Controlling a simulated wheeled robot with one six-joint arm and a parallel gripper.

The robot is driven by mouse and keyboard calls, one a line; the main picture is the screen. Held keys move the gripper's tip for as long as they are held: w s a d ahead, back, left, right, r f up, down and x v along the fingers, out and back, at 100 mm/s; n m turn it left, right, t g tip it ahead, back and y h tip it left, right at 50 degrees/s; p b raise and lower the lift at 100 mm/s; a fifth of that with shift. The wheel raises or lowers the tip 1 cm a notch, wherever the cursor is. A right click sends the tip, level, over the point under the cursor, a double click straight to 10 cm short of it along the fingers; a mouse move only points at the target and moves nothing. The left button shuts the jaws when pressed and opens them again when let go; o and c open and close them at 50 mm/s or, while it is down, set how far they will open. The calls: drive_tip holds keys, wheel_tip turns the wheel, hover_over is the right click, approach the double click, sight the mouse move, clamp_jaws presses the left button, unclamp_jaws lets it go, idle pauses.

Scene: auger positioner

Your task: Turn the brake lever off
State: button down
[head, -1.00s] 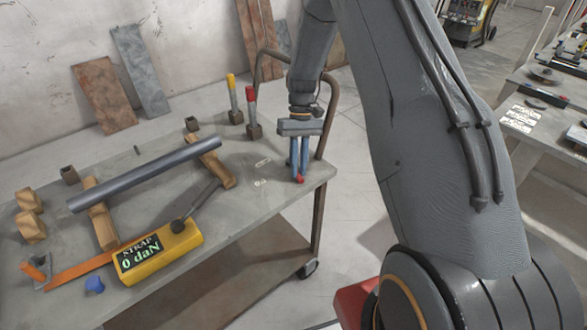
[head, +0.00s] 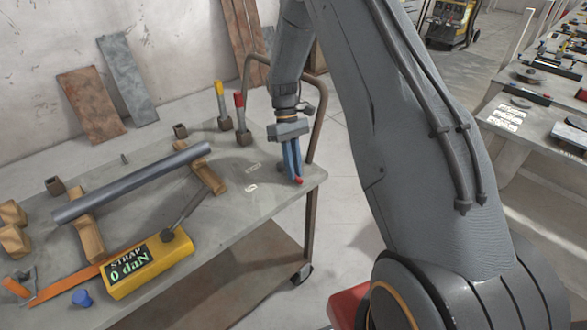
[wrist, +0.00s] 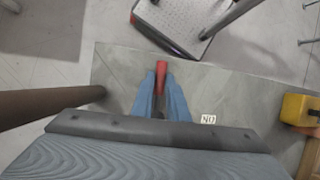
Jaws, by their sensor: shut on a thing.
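The brake lever (wrist: 148,68) shows as a red handle between my blue fingers in the wrist view. In the head view only its small red tip (head: 299,181) shows, by the cart's right corner. My gripper (head: 295,178) is shut on the lever, its fingers pointing down and tilted slightly. It also shows in the wrist view (wrist: 161,72). The lever's base and pivot are hidden by my fingers. Two small white labels, one of them this label (head: 251,188), lie flat on the cart top left of the fingers.
The grey cart (head: 235,215) holds a steel pipe (head: 130,182) on wooden blocks and a yellow strap gauge (head: 148,264). Red-topped (head: 241,118) and yellow-topped (head: 222,105) posts stand behind my gripper. A bent cart handle (head: 318,105) rises close on its right.

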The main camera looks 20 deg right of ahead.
drive_tip(key=shift+w+r, duration=0.1)
drive_tip(key=c, duration=1.7)
unclamp_jaws()
drive_tip(key=shift+c, duration=0.2)
drive_tip(key=b+v, duration=0.1)
drive_tip(key=v, duration=0.6)
drive_tip(key=shift+w+r+b, duration=0.15)
drive_tip(key=shift+r+b, duration=0.15)
drive_tip(key=shift+r, duration=0.05)
